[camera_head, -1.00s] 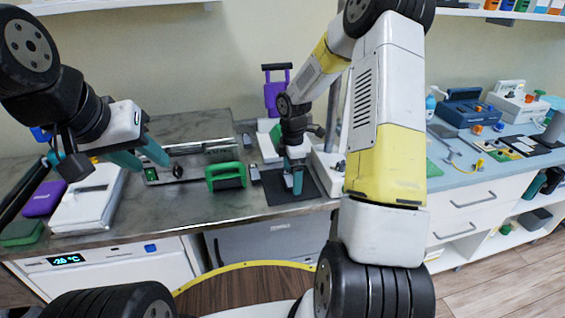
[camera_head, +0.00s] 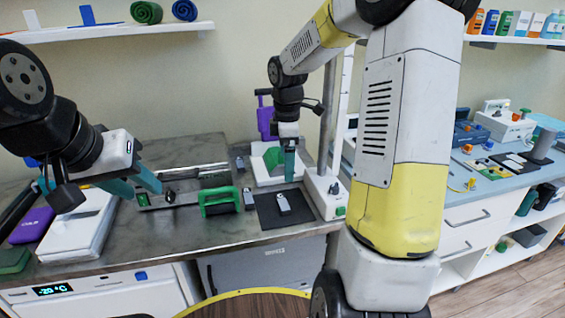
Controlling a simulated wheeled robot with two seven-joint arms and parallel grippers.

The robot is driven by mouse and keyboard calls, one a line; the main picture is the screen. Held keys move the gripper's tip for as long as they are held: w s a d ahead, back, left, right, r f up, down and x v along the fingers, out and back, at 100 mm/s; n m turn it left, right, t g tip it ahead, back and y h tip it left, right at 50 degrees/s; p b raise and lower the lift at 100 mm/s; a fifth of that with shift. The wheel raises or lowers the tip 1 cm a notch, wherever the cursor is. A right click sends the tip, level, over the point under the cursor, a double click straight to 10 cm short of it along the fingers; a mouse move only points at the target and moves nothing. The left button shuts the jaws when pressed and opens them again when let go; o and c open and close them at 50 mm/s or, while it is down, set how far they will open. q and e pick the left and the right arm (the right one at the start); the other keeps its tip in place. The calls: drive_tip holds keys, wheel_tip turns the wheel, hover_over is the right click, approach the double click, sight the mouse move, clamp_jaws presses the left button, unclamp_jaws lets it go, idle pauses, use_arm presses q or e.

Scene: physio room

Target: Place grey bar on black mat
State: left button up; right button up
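A small grey bar (camera_head: 283,203) lies on the black mat (camera_head: 300,218), near the mat's middle, with nothing holding it. My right gripper (camera_head: 289,172) points down just behind and above the bar, clear of it. Its teal fingers are seen edge-on, so their gap is hidden. My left gripper (camera_head: 135,185) hangs over the left part of the counter. Its teal fingers are apart with nothing seen between them. A second small grey piece (camera_head: 248,199) stands just left of the mat.
A green handled block (camera_head: 220,201) stands left of the mat, before a metal rail (camera_head: 185,180). A white device with a post (camera_head: 325,197) borders the mat on the right. A white case (camera_head: 78,228) and purple box (camera_head: 31,226) lie at left.

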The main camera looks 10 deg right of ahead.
drive_tip(key=s+a+r+m+t, duration=0.1)
drive_tip(key=s+r+m+t, duration=0.1)
drive_tip(key=s+r+m, duration=0.2)
drive_tip(key=s+a+r+m+t+y, duration=0.1)
drive_tip(key=s+r+m, duration=0.3)
drive_tip(key=s, duration=0.6)
drive_tip(key=s+r+m+t+y, duration=0.1)
drive_tip(key=s+r+m+t, duration=0.1)
drive_tip(key=s+m, duration=0.5)
drive_tip(key=shift+s+a+r+m+t, duration=0.3)
drive_tip(key=shift+s+a+r+m, duration=0.15)
drive_tip(key=shift+r, duration=0.45)
